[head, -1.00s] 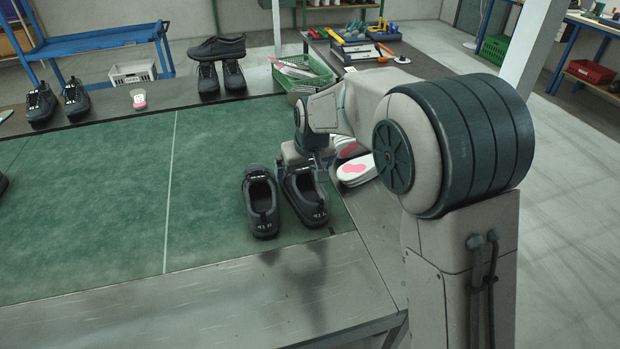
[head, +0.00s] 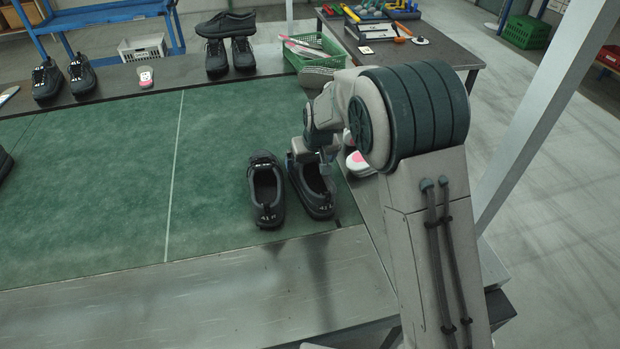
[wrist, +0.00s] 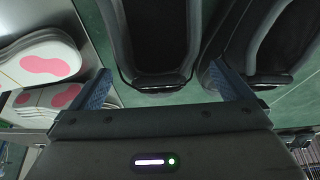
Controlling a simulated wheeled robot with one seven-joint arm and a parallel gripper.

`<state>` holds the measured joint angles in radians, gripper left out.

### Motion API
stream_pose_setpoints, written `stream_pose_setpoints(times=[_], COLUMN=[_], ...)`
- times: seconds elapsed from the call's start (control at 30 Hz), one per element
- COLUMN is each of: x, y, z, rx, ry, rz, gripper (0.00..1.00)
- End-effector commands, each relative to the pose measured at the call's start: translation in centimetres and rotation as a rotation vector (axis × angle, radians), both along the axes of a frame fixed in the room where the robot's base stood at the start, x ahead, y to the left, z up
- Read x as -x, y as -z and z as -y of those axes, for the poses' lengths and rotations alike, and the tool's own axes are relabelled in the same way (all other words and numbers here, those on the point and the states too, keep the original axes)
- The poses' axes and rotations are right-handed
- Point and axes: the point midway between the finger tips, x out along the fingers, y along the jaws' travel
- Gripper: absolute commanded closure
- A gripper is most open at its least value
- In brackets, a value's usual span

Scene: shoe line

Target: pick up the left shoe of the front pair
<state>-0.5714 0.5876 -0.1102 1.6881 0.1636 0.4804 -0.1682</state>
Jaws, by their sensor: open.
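The front pair of dark shoes stands on the green mat (head: 120,190), openings up and heels towards me in the head view. The left shoe (head: 267,195) stands apart from my gripper. My gripper (head: 312,168) is over the far end of the right shoe (head: 318,207), partly hiding it. In the wrist view my gripper (wrist: 159,72) is open, with blue fingers on either side of the end of one shoe (wrist: 155,82), the one nearer the insoles. The other shoe (wrist: 270,72) lies beyond the right-hand finger. Whether a finger touches a shoe is unclear.
White and pink insoles (head: 358,163) lie just right of the pair; they show at left in the wrist view (wrist: 40,65). A green basket (head: 315,53) and more shoes (head: 231,58) stand at the back.

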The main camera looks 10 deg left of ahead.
Motion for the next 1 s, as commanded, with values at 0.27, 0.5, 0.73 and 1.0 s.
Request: stream_pose_setpoints(times=[0.27, 0.5, 0.73, 1.0], x=[-1.0, -1.5, -1.5, -1.5], y=[3.5, 4.8, 4.8, 4.7], z=[-0.2, -0.6, -0.6, -0.6], rx=[0.001, 0.000, 0.000, -0.001], ry=[0.000, -0.001, -0.002, -0.002], rz=[-0.003, 0.000, 0.000, 0.002], gripper=[0.00, 0.00, 0.14, 0.50])
